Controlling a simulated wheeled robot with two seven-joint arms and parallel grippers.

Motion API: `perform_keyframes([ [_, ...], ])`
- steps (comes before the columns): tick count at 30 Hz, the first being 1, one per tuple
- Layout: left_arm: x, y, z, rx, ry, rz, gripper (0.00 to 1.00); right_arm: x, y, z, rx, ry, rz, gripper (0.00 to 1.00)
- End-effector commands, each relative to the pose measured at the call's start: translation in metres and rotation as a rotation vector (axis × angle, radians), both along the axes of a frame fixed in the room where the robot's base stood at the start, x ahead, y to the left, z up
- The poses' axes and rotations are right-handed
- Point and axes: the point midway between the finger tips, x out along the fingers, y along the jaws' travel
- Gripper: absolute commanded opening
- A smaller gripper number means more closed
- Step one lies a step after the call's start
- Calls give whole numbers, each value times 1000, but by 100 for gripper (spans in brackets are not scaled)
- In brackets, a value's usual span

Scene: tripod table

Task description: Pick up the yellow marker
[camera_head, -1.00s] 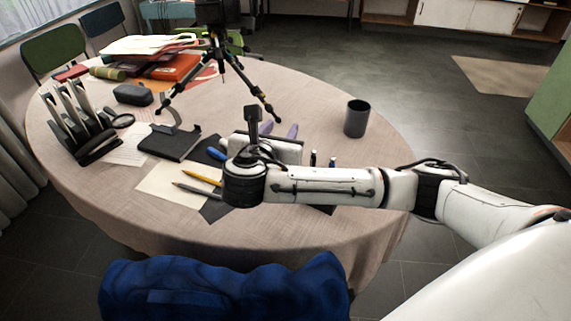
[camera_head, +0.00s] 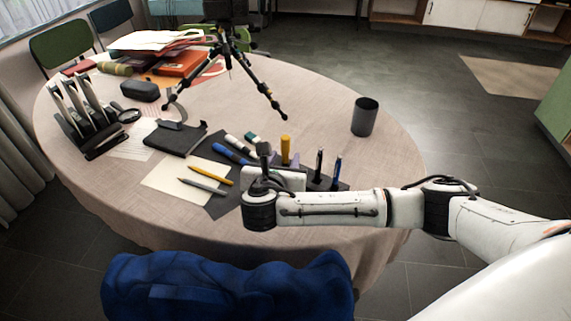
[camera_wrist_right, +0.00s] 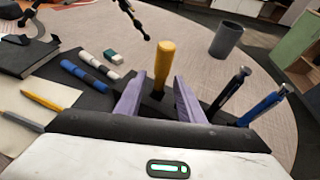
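The yellow marker (camera_head: 285,150) stands upright in a dark holder on the round table, beyond my right gripper (camera_head: 276,178) in the head view. In the right wrist view, the yellow marker (camera_wrist_right: 164,62) shows ahead, between the two purple fingers of my right gripper (camera_wrist_right: 158,92). The fingers are spread apart, one on each side of the marker in the picture. I cannot tell whether either touches it. The marker's lower end is partly hidden between the fingers. My left gripper is not in view.
A black pen (camera_wrist_right: 228,92) and a blue pen (camera_wrist_right: 262,106) stand upright right of the yellow marker. Blue and white markers and a green eraser (camera_wrist_right: 111,56) lie to its left. A dark cup (camera_head: 364,117) stands behind right. Tripod legs (camera_head: 262,86) stand behind.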

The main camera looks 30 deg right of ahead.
Motion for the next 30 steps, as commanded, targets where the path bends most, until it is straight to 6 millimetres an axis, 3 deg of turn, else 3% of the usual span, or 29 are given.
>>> perform_keyframes([
  [4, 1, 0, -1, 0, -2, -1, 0, 12, -10, -7, 1, 1, 0, 35],
  [12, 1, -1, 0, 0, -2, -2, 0, 14, -11, -7, 1, 1, 0, 35],
  [18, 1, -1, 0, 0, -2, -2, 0, 14, -11, -7, 1, 1, 0, 1],
  [26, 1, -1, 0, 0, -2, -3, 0, 14, -11, -7, 1, 1, 0, 0],
  [30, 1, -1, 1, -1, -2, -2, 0, 14, -11, 3, 2, -2, 1, 0],
])
